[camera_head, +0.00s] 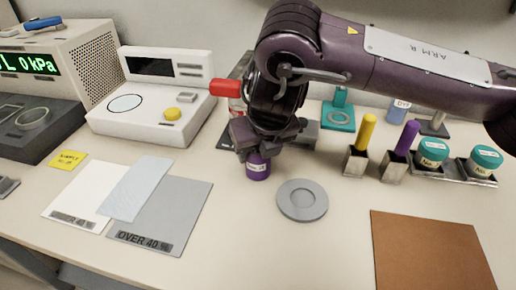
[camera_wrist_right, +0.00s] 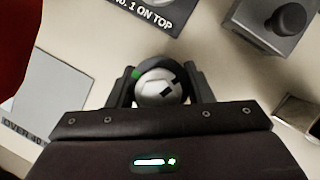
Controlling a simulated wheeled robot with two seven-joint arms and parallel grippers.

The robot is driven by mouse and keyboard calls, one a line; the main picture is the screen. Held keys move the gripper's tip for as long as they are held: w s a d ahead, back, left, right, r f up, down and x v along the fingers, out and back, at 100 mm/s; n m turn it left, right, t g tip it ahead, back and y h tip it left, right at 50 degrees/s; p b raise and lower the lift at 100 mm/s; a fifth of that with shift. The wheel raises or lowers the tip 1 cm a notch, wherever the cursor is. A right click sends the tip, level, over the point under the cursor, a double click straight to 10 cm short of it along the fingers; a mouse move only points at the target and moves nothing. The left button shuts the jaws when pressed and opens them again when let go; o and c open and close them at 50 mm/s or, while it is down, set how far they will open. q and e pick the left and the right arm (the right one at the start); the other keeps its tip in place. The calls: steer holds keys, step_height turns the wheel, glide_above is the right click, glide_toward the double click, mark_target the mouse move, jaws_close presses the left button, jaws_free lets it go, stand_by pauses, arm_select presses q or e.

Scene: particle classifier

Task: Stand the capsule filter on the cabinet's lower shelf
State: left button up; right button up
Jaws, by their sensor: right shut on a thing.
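In the right wrist view, the gripper (camera_wrist_right: 160,95) closes around the sides of a round, silvery-white top (camera_wrist_right: 159,88) with dark marks and a green spot. I cannot tell for sure whether this is the capsule filter. No cabinet or shelf is recognisable. My left gripper is not in view.
A grey round dish (camera_head: 302,213) lies right of the held cylinder, with a brown mat (camera_head: 430,250) farther right. White and grey cards (camera_head: 190,228) lie left. A white instrument (camera_head: 110,122) stands behind; teal-lidded jars (camera_head: 432,152) and holders (camera_head: 355,160) stand at right. The front middle is clear.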

steer(key=o, duration=1.3)
steer(key=shift+f, duration=0.1)
steer(key=shift+c, duration=0.2)
